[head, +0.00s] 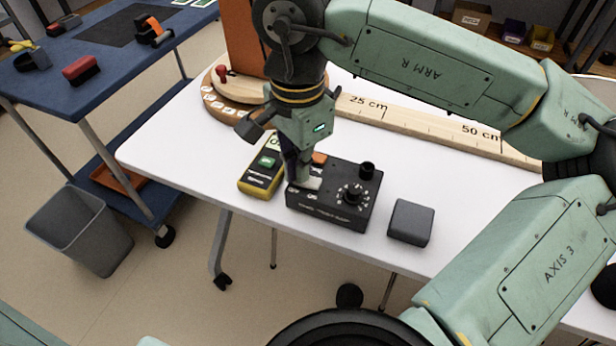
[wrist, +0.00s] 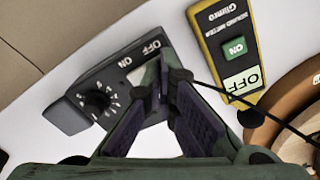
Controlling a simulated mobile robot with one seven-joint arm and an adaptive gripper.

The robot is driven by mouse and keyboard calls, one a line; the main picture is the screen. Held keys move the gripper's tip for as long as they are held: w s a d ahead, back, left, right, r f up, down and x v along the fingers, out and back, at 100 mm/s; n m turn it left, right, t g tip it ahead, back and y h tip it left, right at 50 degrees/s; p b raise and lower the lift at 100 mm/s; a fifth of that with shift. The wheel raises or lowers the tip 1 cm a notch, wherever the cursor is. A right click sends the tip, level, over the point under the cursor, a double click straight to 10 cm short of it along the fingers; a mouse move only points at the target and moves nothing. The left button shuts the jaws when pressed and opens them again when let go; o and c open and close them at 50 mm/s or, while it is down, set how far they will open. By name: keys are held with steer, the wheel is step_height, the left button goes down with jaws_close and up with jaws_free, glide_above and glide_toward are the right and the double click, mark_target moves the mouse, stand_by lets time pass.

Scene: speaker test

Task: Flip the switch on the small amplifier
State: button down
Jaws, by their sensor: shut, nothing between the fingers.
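The small amplifier (head: 345,212) is a black box on the white table, with a numbered dial (head: 352,193) on top. In the wrist view the amplifier (wrist: 118,72) has OFF and ON printed at one end. A pale switch area (wrist: 142,74) lies beside the lettering, partly hidden by a finger. My gripper (head: 302,180) points down over the amplifier's left end, its fingers together and empty. In the wrist view the gripper tips (wrist: 170,68) are right by the pale switch area. I cannot tell whether they touch it or which way the switch sits.
A yellow sound meter (head: 258,183) with a green ON button lies close left of the amplifier. A dark grey block (head: 410,222) sits to its right. Behind are a wooden ruler (head: 430,122) and a round wooden base (head: 212,106). The table's front edge is near.

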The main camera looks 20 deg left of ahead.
steer(key=shift+r+p, duration=2)
steer(key=shift+r, duration=1.45)
